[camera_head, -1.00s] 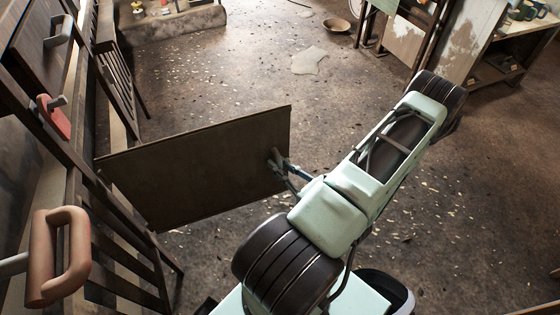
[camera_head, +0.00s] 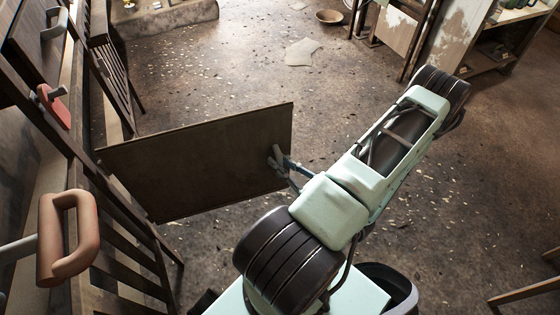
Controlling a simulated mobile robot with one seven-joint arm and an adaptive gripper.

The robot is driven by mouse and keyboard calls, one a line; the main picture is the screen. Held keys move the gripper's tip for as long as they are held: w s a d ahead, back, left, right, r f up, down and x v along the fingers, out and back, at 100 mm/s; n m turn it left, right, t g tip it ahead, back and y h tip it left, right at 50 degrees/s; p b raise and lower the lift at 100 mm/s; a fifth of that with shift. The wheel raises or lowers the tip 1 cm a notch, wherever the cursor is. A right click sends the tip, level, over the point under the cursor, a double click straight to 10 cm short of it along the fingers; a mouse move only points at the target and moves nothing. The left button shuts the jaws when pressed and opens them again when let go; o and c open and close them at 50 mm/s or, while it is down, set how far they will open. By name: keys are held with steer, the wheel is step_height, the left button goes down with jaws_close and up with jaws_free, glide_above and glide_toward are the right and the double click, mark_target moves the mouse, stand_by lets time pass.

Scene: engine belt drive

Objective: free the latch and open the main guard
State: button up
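The main guard (camera_head: 200,165) looks to be the dark flat panel that stands out from the frame at left, swung open over the floor. My gripper (camera_head: 283,167) is at the panel's right edge, its fingers touching or very close to it. Whether the fingers are closed on the panel or a handle there is too small to tell. A red lever (camera_head: 54,106) with a grey knob sits on the frame at upper left; it may be the latch. My arm reaches in from the lower middle and hides nothing of the panel's broad face.
A dark slatted frame (camera_head: 118,75) runs down the left side. A tan D-shaped handle (camera_head: 82,243) sticks out at lower left. A bowl (camera_head: 329,17) and a pale patch (camera_head: 300,52) lie on the far floor. Shelving (camera_head: 490,65) stands at upper right. The floor around the panel is open.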

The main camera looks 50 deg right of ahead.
steer(key=o, duration=0.4)
steer(key=shift+r, duration=0.3)
steer(key=s, duration=1.2)
steer(key=shift+a+f, duration=0.25)
steer(key=shift+a, duration=0.05)
